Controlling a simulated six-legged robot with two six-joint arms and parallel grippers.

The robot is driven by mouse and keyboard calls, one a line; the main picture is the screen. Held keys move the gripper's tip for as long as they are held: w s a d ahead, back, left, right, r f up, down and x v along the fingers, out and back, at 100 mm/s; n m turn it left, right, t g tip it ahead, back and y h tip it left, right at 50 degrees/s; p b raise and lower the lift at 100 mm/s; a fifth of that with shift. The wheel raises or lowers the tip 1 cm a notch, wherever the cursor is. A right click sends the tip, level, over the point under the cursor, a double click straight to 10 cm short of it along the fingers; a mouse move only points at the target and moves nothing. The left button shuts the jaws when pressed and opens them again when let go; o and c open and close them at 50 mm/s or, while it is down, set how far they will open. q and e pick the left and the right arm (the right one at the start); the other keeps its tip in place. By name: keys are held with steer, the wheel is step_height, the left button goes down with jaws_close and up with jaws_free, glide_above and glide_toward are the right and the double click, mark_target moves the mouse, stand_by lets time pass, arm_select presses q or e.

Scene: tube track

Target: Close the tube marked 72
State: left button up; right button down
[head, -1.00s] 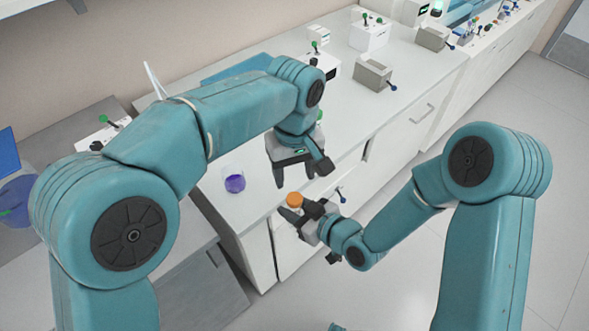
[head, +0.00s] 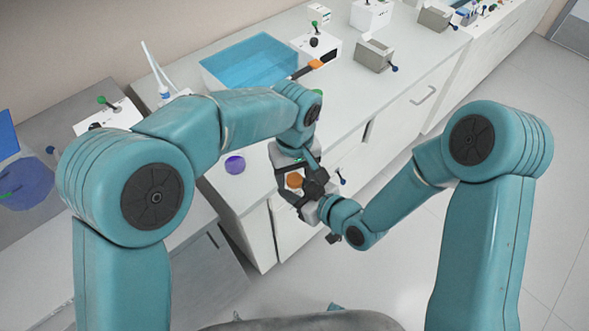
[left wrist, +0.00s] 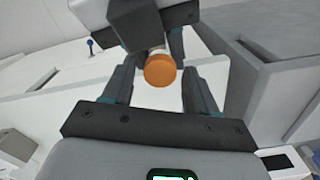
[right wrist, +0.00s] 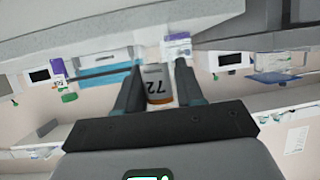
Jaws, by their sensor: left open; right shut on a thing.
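The tube marked 72 (right wrist: 156,84) is between the fingers of my right gripper (right wrist: 158,85), its number upside down in the right wrist view. Its orange cap (head: 295,181) faces up in the head view. In the left wrist view the orange cap (left wrist: 160,69) shows between the fingers of my left gripper (left wrist: 158,90), with gaps on both sides. My left gripper is open around the cap, without visible contact. My right gripper (head: 308,190) is shut on the tube below the cap. Whether the cap is seated cannot be told.
The white bench (head: 352,92) runs behind the grippers, with its front edge close to them. A purple item (head: 235,164) sits near that edge. A blue transparent box (head: 250,62) and small devices with levers (head: 316,44) stand farther back.

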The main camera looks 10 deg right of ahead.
arm_select(q)
steer(key=shift+c, duration=0.3)
jaws_close()
steer(key=shift+o, duration=1)
jaws_free()
step_height(320, 180, up, 12)
